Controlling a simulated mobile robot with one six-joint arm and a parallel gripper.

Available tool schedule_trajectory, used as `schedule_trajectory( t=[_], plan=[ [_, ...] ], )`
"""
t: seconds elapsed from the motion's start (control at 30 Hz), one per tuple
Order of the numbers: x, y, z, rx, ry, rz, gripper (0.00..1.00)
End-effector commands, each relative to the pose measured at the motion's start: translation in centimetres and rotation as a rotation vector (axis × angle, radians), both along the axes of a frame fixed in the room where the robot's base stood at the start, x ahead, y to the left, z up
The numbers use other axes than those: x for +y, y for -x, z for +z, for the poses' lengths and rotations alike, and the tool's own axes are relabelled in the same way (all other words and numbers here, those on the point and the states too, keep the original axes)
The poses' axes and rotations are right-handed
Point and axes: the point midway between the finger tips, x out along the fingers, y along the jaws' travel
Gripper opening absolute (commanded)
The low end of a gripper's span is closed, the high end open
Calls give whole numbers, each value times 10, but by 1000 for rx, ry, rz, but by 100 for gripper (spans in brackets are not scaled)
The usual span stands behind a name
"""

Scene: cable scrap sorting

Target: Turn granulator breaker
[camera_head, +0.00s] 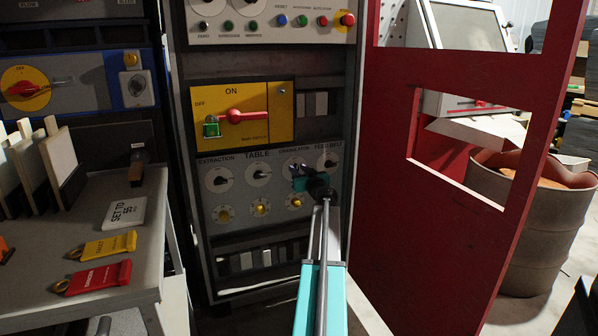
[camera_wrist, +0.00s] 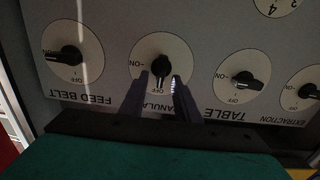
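The granulator breaker (camera_wrist: 159,67) is a black knob on a round white dial, in the middle of the wrist view, where the panel appears upside down. Its handle points down in that view, toward the OFF mark. Its dial (camera_head: 291,166) is partly hidden by my gripper in the head view. My gripper (camera_wrist: 160,82) is open, with one dark finger on each side of the handle's lower part. I cannot tell whether the fingers touch it. In the head view my gripper (camera_head: 306,179) is at the panel.
The feed belt knob (camera_wrist: 70,57) and table knob (camera_wrist: 242,80) flank the granulator dial. Above the dials, a yellow switch plate (camera_head: 275,97) carries a red handle (camera_head: 240,116) and green padlock (camera_head: 211,129). A red door (camera_head: 430,245) stands open at right; a bench (camera_head: 150,195) with tags is at left.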

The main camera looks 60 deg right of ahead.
Motion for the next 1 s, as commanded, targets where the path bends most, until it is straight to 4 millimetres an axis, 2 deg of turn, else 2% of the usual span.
schedule_trajectory(
  t=[0.27,0.43,0.47,1.0],
  plan=[
    [0,0,0,0,0,-1,29],
    [-1,0,0,0,0,-1,2],
    [-1,0,0,0,0,-1,0],
    [-2,1,-1,-40,-55,-1,0]
  ],
)
